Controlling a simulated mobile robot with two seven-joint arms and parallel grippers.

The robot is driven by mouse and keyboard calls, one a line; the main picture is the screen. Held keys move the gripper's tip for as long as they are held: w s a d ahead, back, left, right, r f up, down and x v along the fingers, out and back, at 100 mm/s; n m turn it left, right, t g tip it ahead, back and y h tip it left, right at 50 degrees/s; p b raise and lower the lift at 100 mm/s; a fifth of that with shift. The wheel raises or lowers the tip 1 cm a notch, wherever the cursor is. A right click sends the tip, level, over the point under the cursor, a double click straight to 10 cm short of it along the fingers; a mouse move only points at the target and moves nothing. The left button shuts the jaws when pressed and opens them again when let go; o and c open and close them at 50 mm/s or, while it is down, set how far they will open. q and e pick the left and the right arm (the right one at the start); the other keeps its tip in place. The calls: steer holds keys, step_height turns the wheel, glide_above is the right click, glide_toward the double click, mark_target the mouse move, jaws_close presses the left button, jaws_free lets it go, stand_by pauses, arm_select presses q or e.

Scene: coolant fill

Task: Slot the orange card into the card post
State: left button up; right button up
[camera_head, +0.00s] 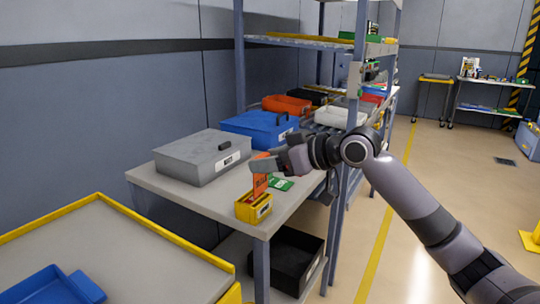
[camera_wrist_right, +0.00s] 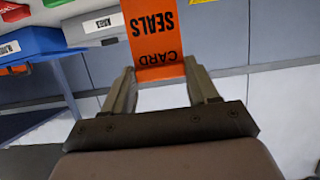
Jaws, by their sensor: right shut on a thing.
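The orange card (camera_head: 260,186), with dark lettering, stands roughly upright above the yellow card post (camera_head: 253,209) at the near end of the grey bench. Its lower end overlaps the top of the post in the head view; I cannot tell whether it is in the slot. My right gripper (camera_head: 266,165) is shut on the upper part of the card. In the right wrist view the card (camera_wrist_right: 155,38) reads "SEALS" and "CARD" upside down, between the fingertips (camera_wrist_right: 160,72). The post does not clearly show there. My left gripper is not in view.
A green card (camera_head: 281,184) lies on the bench (camera_head: 222,196) beside the post. A grey case (camera_head: 203,157) and a blue case (camera_head: 260,128) stand farther back. A black bin (camera_head: 288,262) is below the bench. A yellow-edged table (camera_head: 110,245) is at the near left.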

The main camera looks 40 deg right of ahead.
mark_target(262, 186)
steer(key=shift+f, duration=0.35)
stand_by(0.9)
steer(key=shift+p, duration=0.7)
stand_by(0.5)
steer(key=shift+f+b, duration=1.55)
steer(key=shift+f, duration=1.25)
steer(key=o, duration=1.1)
